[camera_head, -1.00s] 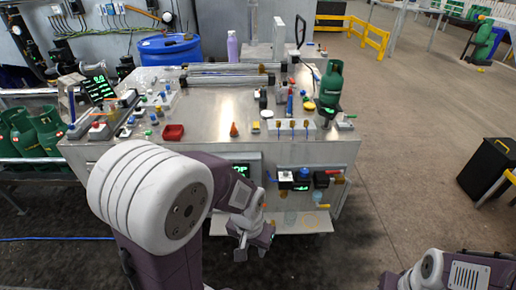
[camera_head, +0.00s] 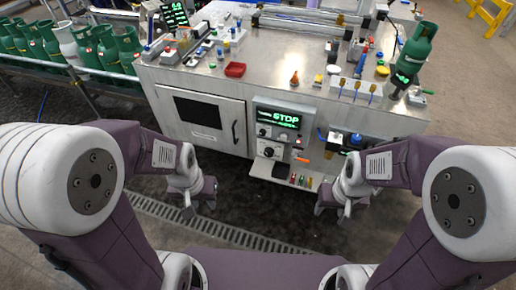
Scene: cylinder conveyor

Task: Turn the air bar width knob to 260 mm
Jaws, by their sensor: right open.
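A control panel (camera_head: 279,122) with a green "STOP" display is on the front face of the metal workbench (camera_head: 270,75). Small knobs (camera_head: 264,131) sit under the display, and another knob (camera_head: 268,152) is lower on the panel. I cannot read which one is the air bar width knob or its setting. My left gripper (camera_head: 200,207) is open and empty, low in front of the cabinet door, left of the panel. My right gripper (camera_head: 331,213) is open and empty, below and right of the panel. Neither touches a knob.
A cabinet door (camera_head: 205,118) with a dark window is left of the panel. A blue-and-black regulator (camera_head: 345,140) is to its right. Green gas cylinders (camera_head: 107,48) stand on a conveyor at left; another cylinder (camera_head: 418,45) stands on the bench. Floor in front is clear.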

